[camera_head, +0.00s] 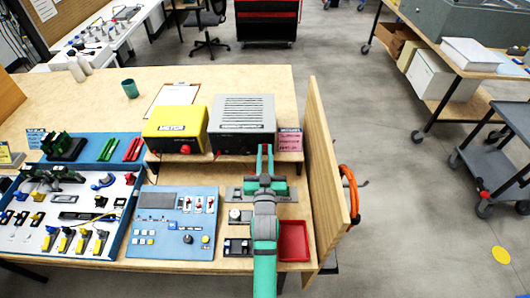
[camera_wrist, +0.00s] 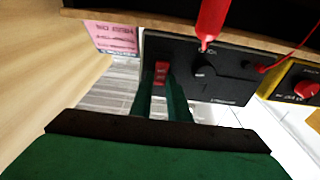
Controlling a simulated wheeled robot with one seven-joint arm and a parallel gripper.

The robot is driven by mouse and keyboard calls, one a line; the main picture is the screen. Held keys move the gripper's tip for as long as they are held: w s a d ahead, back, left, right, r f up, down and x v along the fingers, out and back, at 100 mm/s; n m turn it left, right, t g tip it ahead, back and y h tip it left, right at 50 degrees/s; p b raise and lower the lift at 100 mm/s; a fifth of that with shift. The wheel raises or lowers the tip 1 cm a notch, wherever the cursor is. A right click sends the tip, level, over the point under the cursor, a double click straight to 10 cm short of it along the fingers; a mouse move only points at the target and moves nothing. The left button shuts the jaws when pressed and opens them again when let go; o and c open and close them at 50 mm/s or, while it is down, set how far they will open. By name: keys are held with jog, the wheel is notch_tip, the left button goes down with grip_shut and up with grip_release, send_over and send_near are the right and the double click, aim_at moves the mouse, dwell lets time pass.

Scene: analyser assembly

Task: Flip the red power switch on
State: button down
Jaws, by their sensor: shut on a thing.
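The red power switch (camera_wrist: 161,72) is on the black front panel (camera_wrist: 222,85) of the grey-topped unit, which also shows in the head view (camera_head: 242,113). My gripper (camera_wrist: 162,88) has its two green fingers at the switch, one on each side, shut on it. In the head view my gripper (camera_head: 265,152) reaches the right part of the unit's front, and its fingers hide the switch there. Whether the switch is on or off cannot be told.
A yellow meter box (camera_head: 173,121) stands left of the unit. A pink label (camera_wrist: 112,37) is beside the panel, and a red plug (camera_wrist: 211,20) is close to the fingers. A wooden side panel (camera_head: 328,155) stands right of my arm. A red tray (camera_head: 293,240) lies in front.

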jog(key=shift+f+t, duration=0.1)
jog(key=shift+t, duration=0.5)
jog(key=c, duration=1.7)
grip_release()
jog(key=shift+s+f, duration=0.1)
jog(key=shift+s+f, duration=0.1)
jog(key=shift+s, duration=0.25)
jog(key=shift+v, duration=3.3)
jog(key=shift+s+d, duration=0.1)
